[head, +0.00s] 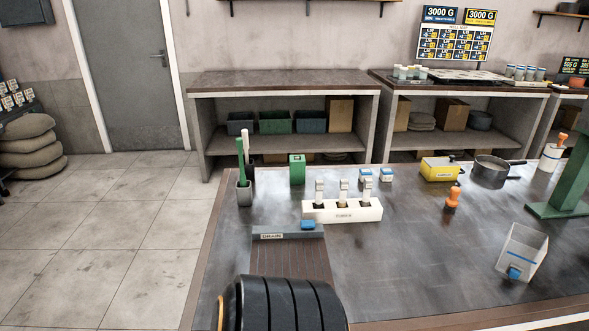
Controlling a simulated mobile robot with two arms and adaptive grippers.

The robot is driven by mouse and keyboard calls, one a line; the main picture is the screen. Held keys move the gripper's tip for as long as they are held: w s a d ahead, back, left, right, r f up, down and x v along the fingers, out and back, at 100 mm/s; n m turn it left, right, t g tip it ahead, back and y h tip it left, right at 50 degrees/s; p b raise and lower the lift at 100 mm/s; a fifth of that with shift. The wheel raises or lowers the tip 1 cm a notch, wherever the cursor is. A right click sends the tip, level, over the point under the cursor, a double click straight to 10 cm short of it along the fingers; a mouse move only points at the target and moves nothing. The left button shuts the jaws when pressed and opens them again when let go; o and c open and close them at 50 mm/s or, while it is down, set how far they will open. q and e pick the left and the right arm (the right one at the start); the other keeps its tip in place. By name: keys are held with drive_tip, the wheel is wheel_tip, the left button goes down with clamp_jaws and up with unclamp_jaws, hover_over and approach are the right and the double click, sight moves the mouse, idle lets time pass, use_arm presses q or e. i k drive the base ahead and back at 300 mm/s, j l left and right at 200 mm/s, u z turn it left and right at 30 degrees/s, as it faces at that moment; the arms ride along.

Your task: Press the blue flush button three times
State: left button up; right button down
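A small blue button-like block (307,225) sits on the grey bar marked DRAIN (271,236), at the head of a brown slatted drain panel (290,257) on the dark worktable. I see no label that names it as the flush button. Another blue piece (515,272) is at the lower front of a clear, tilted-looking container (527,249) at the right. Neither of my grippers is visible, and nothing is touching the blue block.
A black ribbed rounded shape (278,303) covers the near end of the drain panel; I cannot tell what it is. A white rack (343,211) stands behind the blue block. An orange-topped tool (453,197), yellow box (440,169) and dark pan (491,171) stand farther right.

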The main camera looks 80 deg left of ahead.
sight(307, 225)
drive_tip(key=u, duration=2.6)
